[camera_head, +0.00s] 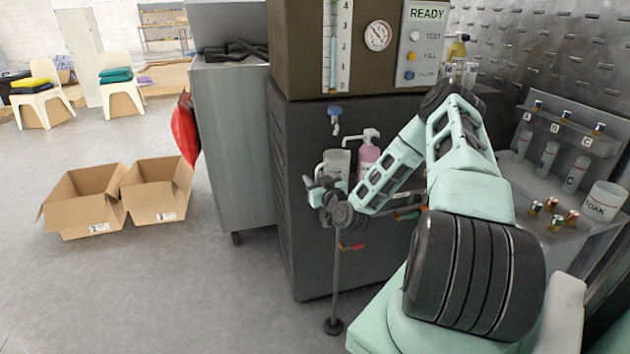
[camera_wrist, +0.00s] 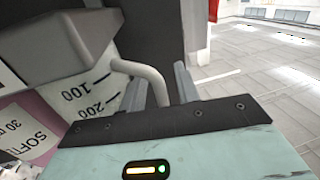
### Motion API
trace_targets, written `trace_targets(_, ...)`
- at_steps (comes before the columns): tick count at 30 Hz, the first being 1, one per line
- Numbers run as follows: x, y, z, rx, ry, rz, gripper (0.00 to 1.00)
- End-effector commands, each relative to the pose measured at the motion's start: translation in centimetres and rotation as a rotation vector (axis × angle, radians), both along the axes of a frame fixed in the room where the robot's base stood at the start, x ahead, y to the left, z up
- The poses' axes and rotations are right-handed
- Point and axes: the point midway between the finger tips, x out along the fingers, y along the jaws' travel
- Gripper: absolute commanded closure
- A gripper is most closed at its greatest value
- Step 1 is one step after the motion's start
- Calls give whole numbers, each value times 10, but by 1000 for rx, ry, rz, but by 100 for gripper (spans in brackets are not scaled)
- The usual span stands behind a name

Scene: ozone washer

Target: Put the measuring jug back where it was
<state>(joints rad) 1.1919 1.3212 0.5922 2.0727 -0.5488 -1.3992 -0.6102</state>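The measuring jug (camera_head: 336,163) is whitish and upright, below the tap of the brown washer unit. In the wrist view the jug (camera_wrist: 95,90) fills the left, with 100 and 200 marks and a pale curved handle. My gripper (camera_head: 318,187) is at the jug's left side in the head view. In the wrist view the two fingers of my gripper (camera_wrist: 160,82) stand apart, with the handle between them and a gap seen beside it. The gripper looks open around the handle. The jug's base is hidden by my gripper and arm.
A pink pump bottle (camera_head: 368,155) stands right beside the jug, and the tap (camera_head: 335,120) hangs above. A thin pole stand (camera_head: 335,280) is below. At right, a shelf holds labelled vials and a SOAK beaker (camera_head: 604,202). Two cardboard boxes (camera_head: 157,190) are on the floor left.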

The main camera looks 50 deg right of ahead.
Motion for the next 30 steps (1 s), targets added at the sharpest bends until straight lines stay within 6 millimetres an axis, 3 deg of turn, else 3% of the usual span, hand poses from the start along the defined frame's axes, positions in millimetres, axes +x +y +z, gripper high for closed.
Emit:
trace_targets(5, -14, 5, 1, 1, 2, 1, 68)
trace_targets(18, -94, 36, 1, 2, 2, 1, 68)
trace_targets(25, -111, 43, 3, 1, 0, 0, 68)
trace_targets(30, -105, 50, 4, 0, 18, 33, 68)
